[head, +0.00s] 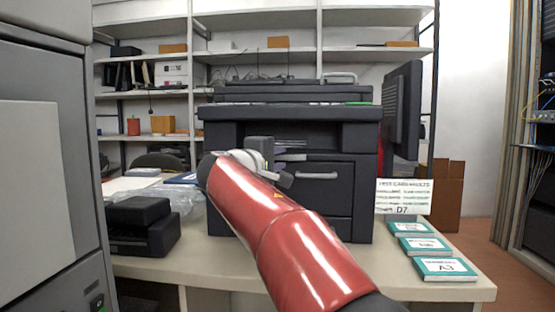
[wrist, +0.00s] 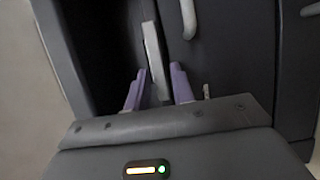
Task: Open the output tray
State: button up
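The printer (head: 345,140) is a large dark machine on the table. A light grey bar (head: 291,157) sticks out at its front opening, above a dark front panel (head: 330,198) with a pale handle (head: 316,176). I take the bar for the output tray's handle or edge, but cannot be sure. My gripper (wrist: 158,70) has its purple fingers apart, one on each side of the grey bar (wrist: 155,50) in the wrist view. Gaps seem to show beside the bar.
A small black device (head: 140,228) and clear plastic wrap (head: 172,200) lie left of the printer. A monitor (head: 401,110), a sign (head: 403,196) and several teal booklets (head: 445,268) are on the right. A grey cabinet (head: 45,180) stands close at left.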

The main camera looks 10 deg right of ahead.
grip_shut()
jog(key=s+a+b, duration=0.2)
jog(key=s+b, duration=0.1)
jog(key=s, duration=0.4)
jog(key=shift+a, duration=0.15)
jog(key=shift+o, duration=1.5)
grip_release()
jog(key=v, duration=0.8)
jog(key=shift+b, duration=0.4)
